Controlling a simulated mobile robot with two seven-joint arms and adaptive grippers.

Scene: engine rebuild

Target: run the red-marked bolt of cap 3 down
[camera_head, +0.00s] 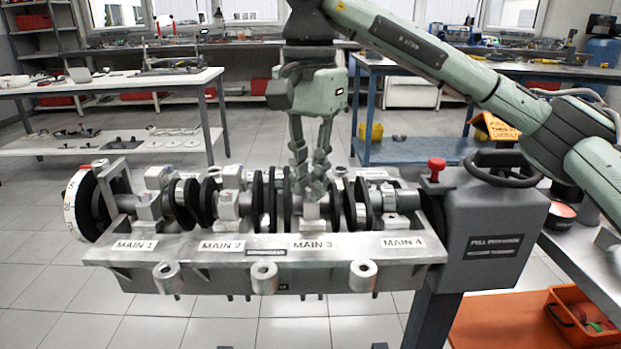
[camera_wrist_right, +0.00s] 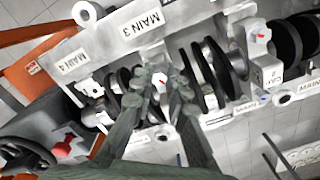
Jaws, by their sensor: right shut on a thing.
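The engine block (camera_head: 270,250) lies with its crankshaft up and labels MAIN 1 to MAIN 4 along its front. My right gripper (camera_head: 312,188) points straight down over the MAIN 3 label (camera_head: 313,245), with its fingers close together at cap 3 (camera_head: 309,211). In the wrist view my right gripper (camera_wrist_right: 170,88) has its fingertips on either side of a small pale piece with a red mark, the red-marked bolt (camera_wrist_right: 161,82). The fingers hide most of the bolt, so how deep it sits cannot be told. My left gripper is not in view.
Black crank webs stand close on both sides of the fingers. Cap 2 (camera_head: 227,204) and cap 1 (camera_head: 148,206) are to the left. A grey housing (camera_head: 490,235) with a handwheel and a red knob (camera_head: 436,168) stands at the right end. An orange bin (camera_head: 585,318) is lower right.

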